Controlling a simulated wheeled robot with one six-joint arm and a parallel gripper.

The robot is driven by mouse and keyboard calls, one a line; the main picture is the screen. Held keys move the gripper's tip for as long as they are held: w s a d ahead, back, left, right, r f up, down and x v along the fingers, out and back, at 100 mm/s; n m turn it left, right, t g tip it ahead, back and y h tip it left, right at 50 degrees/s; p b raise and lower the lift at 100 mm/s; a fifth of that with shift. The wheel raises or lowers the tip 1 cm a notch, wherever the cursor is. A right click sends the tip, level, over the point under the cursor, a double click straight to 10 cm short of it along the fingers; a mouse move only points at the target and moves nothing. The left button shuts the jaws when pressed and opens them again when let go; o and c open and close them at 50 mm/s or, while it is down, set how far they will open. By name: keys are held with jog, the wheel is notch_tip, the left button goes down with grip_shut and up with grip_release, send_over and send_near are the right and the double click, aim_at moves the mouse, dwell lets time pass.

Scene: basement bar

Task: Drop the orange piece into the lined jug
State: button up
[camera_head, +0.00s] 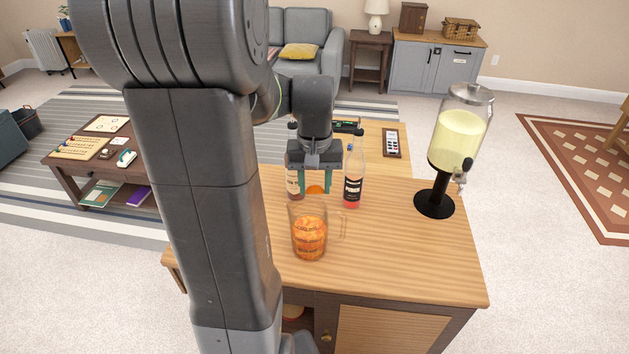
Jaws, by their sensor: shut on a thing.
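My gripper (314,186) hangs over the wooden bar top with its two green fingers pointing down. It is shut on a small orange piece (315,189), which shows between the fingertips. The lined jug (309,236) is clear, with a handle on its right side and markings on its wall. It stands upright on the bar top and holds orange contents. In the picture the gripper and the piece appear just above the jug's rim, toward its far side. I cannot tell whether they are over its opening or behind it.
A bottle with a dark label (353,182) stands right of the gripper. Another bottle (292,182) stands left, partly hidden. A drink dispenser (458,140) on a black stand is at the right. The bar top's front right (420,262) is clear. My arm hides the left part.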

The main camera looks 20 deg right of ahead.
aim_at(315, 191)
notch_tip(315, 191, down, 4)
jog(key=shift+r+b, duration=0.2)
jog(key=shift+b, duration=0.9)
jog(key=o, duration=1)
jog(key=shift+r, duration=0.1)
notch_tip(315, 191, up, 14)
jog(key=shift+f, duration=0.1)
